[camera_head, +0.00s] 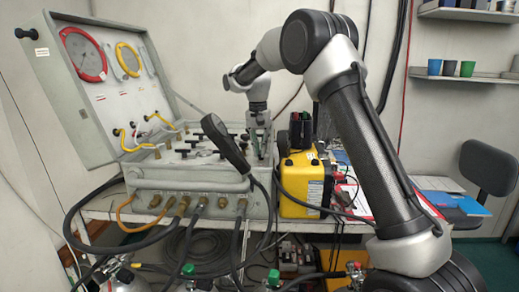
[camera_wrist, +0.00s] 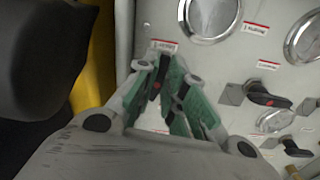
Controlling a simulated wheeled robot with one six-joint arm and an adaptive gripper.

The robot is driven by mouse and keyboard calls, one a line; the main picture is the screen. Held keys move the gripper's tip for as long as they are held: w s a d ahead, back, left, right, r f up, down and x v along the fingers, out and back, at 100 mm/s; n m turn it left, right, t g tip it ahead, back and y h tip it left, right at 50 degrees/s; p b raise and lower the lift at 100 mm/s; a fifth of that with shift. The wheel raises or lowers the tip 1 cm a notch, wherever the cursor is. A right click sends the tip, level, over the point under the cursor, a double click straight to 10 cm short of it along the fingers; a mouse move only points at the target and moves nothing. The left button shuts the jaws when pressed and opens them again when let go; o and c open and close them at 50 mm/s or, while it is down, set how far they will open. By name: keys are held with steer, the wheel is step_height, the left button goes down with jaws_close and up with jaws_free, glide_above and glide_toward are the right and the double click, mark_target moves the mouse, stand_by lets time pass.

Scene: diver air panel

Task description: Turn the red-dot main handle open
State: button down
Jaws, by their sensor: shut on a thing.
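My gripper (camera_wrist: 170,75) shows in the wrist view with its two green-padded fingers closed around a small black handle (camera_wrist: 155,90). A red mark shows on this handle between the fingers; most of the rest is hidden by them. A red-edged label sits on the panel just beyond the fingertips. In the head view my gripper (camera_head: 262,148) points down at the right end of the grey air panel (camera_head: 190,185), and the held handle is hidden there.
Round gauges (camera_wrist: 209,18) lie beyond. In the head view a black handset (camera_head: 226,144) stands close left of my gripper, and a yellow case (camera_head: 300,185) stands close right.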

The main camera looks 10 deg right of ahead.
mark_target(259, 162)
steer(key=shift+r+n, duration=0.1)
steer(key=shift+n, duration=0.3)
steer(key=c, duration=1.5)
jaws_free()
steer(key=r, duration=1.2)
steer(key=shift+w+a, duration=0.1)
steer(key=shift+a, duration=0.15)
